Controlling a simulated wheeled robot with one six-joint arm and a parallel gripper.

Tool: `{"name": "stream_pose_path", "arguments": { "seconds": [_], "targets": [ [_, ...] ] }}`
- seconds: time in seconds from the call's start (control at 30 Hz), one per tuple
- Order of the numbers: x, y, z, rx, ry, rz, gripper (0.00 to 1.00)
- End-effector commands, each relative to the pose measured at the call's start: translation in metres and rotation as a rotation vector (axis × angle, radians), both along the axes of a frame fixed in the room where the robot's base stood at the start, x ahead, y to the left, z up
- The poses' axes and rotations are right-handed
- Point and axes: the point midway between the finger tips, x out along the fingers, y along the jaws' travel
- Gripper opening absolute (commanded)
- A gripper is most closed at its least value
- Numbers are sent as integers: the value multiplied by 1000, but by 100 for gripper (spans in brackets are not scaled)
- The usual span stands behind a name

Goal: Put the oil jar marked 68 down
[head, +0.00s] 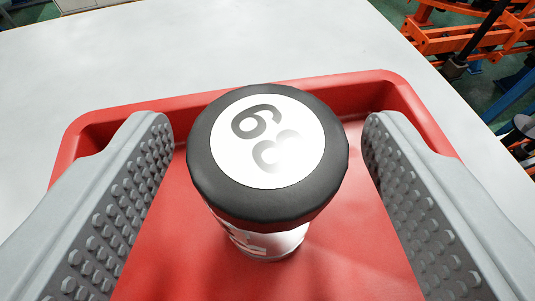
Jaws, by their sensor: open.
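The oil jar (268,205) has a wide black lid with a white round label and a clear or silvery body. The label's digits are turned sideways and partly washed out by glare; they look like 68. The jar stands upright in the red tray (385,90). My gripper (267,135) is open, with one grey studded finger on each side of the jar. A narrow gap shows between the lid and each finger. The lid hides most of the jar's body, and the fingers hide parts of the tray's sides.
The tray rests on a pale table (200,50) with clear surface beyond and to the left. Orange machine frames (470,40) stand past the table's edge at the upper right. The tray's raised rim runs close behind the jar and fingers.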

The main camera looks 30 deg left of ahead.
Motion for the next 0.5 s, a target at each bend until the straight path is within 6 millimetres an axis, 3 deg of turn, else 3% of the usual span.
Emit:
{"name": "stream_pose_path", "arguments": {
  "seconds": [0.2, 0.5],
  "targets": [
    [-35, -24, 16, 1, -2, 0, 64],
    [-66, -44, 29, 0, 0, 0, 64]
  ]
}}
